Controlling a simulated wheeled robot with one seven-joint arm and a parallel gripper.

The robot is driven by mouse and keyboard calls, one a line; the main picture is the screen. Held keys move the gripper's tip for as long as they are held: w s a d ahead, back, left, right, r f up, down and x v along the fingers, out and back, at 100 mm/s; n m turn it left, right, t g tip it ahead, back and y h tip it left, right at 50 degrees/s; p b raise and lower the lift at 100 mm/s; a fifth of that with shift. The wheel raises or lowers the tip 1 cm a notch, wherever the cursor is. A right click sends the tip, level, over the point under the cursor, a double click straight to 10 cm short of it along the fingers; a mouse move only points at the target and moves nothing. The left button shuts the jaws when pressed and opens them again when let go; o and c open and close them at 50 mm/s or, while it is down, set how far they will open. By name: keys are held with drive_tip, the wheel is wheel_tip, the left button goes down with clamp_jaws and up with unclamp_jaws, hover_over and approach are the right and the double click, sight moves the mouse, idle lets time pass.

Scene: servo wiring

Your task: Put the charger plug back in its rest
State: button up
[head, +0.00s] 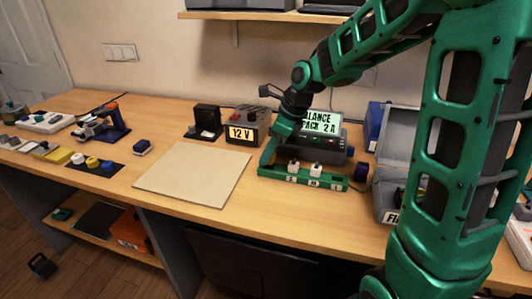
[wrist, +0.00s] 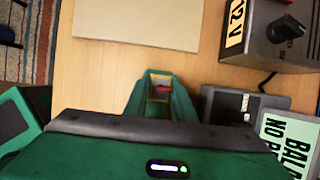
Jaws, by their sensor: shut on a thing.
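The charger (head: 320,124) stands at the back of the bench with a lit display; the wrist view shows part of this display (wrist: 288,140), reading "BAL" and "NO". My green gripper (head: 273,147) is low in front of the charger's left side, by the left end of a green rack. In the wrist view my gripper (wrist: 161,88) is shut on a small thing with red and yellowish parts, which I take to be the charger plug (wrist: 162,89). The fingers hide most of it. I cannot make out the plug's rest for certain.
The green rack (head: 302,181) holds small white blocks in lettered places. The 12 V supply (head: 243,133) and a black stand (head: 207,119) are to the left. A pale mat (head: 194,174) lies bare. An open grey case (head: 397,145) is right of the charger.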

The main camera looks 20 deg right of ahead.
drive_tip(key=shift+f, duration=0.75)
drive_tip(key=o, duration=1.1)
drive_tip(key=shift+o, duration=0.2)
drive_tip(key=v, duration=1)
drive_tip(key=shift+r, duration=0.25)
drive_tip(key=shift+d, duration=0.1)
